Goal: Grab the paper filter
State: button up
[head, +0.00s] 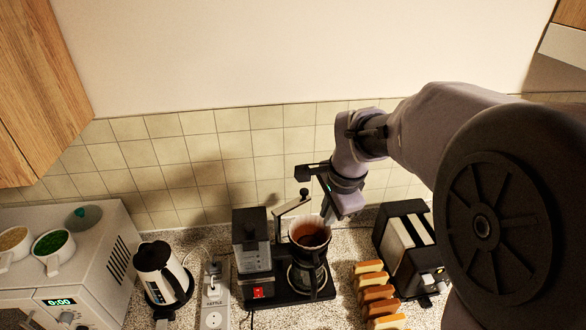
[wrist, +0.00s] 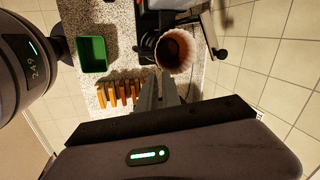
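The paper filter (head: 310,231) is white with a fluted rim and a brown inside. It sits upright at the coffee maker (head: 254,268), above the glass carafe (head: 307,279). In the wrist view the filter (wrist: 174,50) is just beyond my fingertips. My gripper (head: 327,208) is at the filter's back right rim in the head view. In the wrist view my gripper's (wrist: 161,74) fingers lie close together, with their tips at the near rim. I cannot tell whether they pinch the paper. The filter's lower part is hidden.
A kettle (head: 161,272) and a power strip (head: 214,296) are on the left. A green container (wrist: 92,54) shows in the wrist view. The tiled wall (head: 180,150) is behind.

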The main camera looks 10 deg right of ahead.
send_over(315, 251)
notch_tip(315, 251, down, 9)
jog(key=x, duration=0.2)
jog(key=s+x, duration=0.1)
jog(key=x, duration=0.2)
jog(key=shift+d+f+b, duration=0.2)
jog(key=shift+f+b, duration=0.1)
jog(key=shift+f, duration=0.15)
jog(key=shift+s, duration=0.2)
jog(key=shift+r, duration=0.1)
grip_shut()
dwell(0.4)
